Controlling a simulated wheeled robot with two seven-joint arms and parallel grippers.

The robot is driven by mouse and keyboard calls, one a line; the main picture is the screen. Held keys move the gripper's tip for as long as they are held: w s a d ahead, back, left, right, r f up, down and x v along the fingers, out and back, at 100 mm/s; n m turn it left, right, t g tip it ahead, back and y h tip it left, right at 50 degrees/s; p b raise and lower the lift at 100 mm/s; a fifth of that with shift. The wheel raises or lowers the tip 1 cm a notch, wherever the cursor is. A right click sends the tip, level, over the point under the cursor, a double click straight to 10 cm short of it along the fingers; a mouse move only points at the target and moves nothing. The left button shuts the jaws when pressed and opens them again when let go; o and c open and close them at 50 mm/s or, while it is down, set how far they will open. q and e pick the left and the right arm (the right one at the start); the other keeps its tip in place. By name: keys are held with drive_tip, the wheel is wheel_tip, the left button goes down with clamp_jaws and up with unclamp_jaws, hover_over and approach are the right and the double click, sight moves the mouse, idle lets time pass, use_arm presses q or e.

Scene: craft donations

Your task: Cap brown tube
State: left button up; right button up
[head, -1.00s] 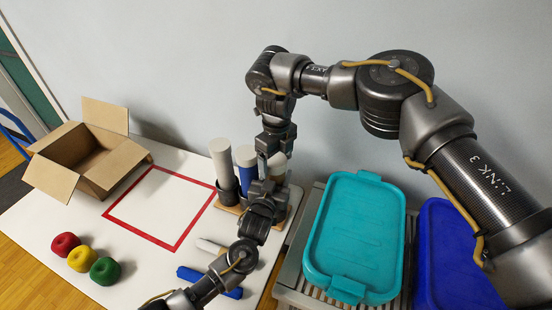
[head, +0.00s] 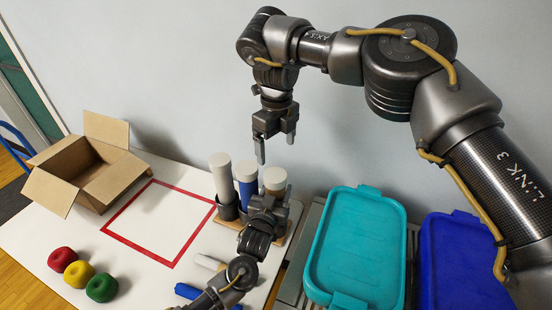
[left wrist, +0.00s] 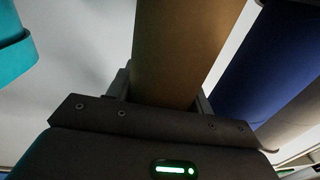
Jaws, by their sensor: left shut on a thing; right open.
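The brown tube (left wrist: 185,50) stands in the left wrist view between the jaws of my left gripper (left wrist: 160,95), which is shut on it. In the head view its pale round cap (head: 274,178) sits on its top end, and its lower body is mostly hidden behind my left gripper (head: 268,203). My right gripper (head: 275,148) is open and empty just above the cap, apart from it, fingers pointing down. A blue tube (head: 247,192) with a pale top stands just left of the brown one; it also shows in the left wrist view (left wrist: 270,75).
A pale tube (head: 222,182) stands left of the blue one in the rack. A red-outlined square (head: 150,208) is empty. An open carton (head: 75,178), yarn balls (head: 76,274), and teal (head: 357,245) and blue (head: 455,260) lidded bins stand around.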

drive_tip(key=shift+r, duration=0.7)
use_arm(q)
drive_tip(key=o, duration=1.5)
drive_tip(key=b+v, duration=0.2)
drive_tip(key=v, duration=0.8)
drive_tip(key=shift+s+a, duration=0.1)
drive_tip(key=shift+s, duration=0.3)
use_arm(e)
drive_tip(key=shift+f, duration=0.95)
